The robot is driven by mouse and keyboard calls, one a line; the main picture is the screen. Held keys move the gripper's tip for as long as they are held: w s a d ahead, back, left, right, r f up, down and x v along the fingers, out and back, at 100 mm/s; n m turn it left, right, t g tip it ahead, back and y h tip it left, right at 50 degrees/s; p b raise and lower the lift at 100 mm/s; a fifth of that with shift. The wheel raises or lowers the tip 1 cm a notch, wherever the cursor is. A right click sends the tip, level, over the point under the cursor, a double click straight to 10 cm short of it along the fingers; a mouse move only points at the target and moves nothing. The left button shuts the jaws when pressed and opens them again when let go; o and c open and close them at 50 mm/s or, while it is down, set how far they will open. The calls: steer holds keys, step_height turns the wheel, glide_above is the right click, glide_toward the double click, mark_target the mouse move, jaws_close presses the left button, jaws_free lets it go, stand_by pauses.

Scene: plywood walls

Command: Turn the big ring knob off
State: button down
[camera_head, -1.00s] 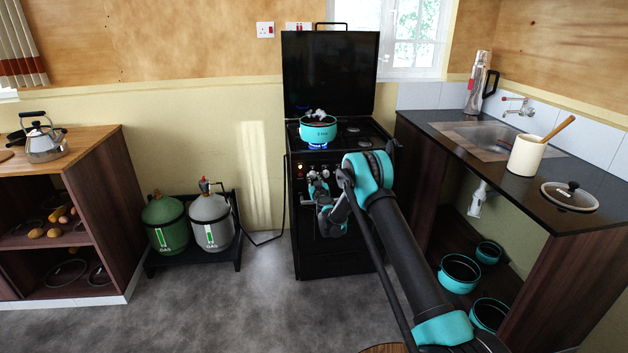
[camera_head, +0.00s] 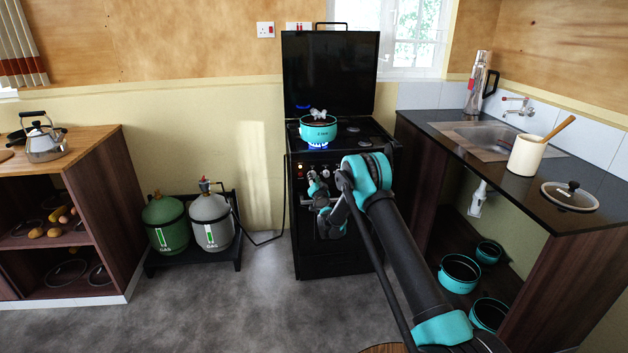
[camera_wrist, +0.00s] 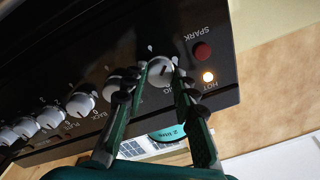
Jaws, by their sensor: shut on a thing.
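The black stove (camera_head: 338,262) stands against the wall with its lid up. In the wrist view a row of white knobs runs along its black front panel. My gripper (camera_wrist: 161,78) is shut on the knob (camera_wrist: 160,71) at the end of the row beside the lit HOT lamp (camera_wrist: 208,77); its fingers are on either side of it. In the head view my gripper (camera_head: 314,183) is at the stove's front panel, and the knob is largely hidden. A blue flame (camera_head: 318,143) burns under a teal pot (camera_head: 318,130) on the burner.
A red SPARK button (camera_wrist: 202,52) is near the held knob, with other knobs (camera_wrist: 81,104) on the other side. Two gas cylinders (camera_head: 210,223) stand left of the stove. The sink counter (camera_head: 450,128) is on the right. The floor in front is clear at left.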

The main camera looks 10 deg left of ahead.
steer(key=m+h, duration=0.1)
steer(key=m, duration=2.6)
steer(key=shift+m, duration=0.3)
steer(key=c, duration=1.2)
jaws_free()
steer(key=shift+s, duration=0.15)
steer(key=v, duration=1.1)
steer(key=shift+s, duration=0.45)
